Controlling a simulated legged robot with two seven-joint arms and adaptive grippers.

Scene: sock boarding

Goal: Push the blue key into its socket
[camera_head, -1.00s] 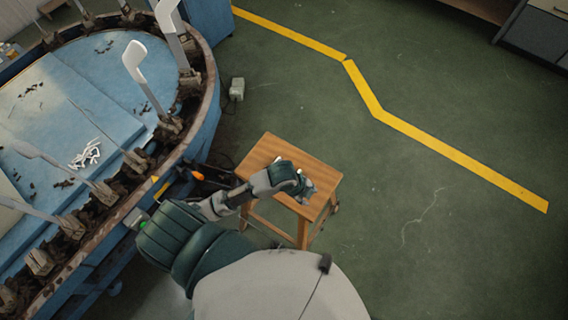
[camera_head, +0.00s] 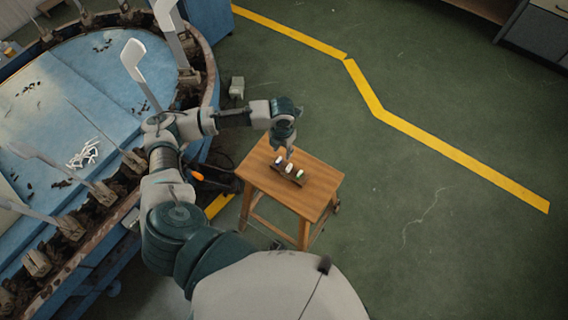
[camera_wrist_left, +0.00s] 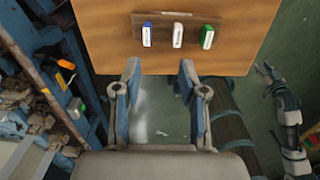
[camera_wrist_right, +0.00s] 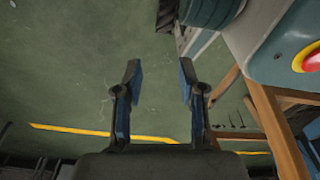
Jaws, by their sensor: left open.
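The blue key (camera_wrist_left: 147,36) stands in a dark brown holder (camera_wrist_left: 163,17) on the wooden stool top. It is the leftmost of three keys, beside a white key (camera_wrist_left: 178,35) and a green key (camera_wrist_left: 207,37). In the head view the blue key (camera_head: 278,160) is small. My left gripper (camera_head: 288,152) points down close to the keys. Its fingers (camera_wrist_left: 159,68) are open and empty, with the keys beyond their tips in the left wrist view. The socket cannot be made out. My right gripper (camera_wrist_right: 159,72) is open and empty, over floor in its wrist view.
The stool (camera_head: 316,185) stands on open green floor (camera_head: 420,230). A round blue machine (camera_head: 150,70) with a rusty rim and upright sock boards (camera_head: 133,62) lies to the left. An orange-handled object (camera_head: 197,176) sits between machine and stool.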

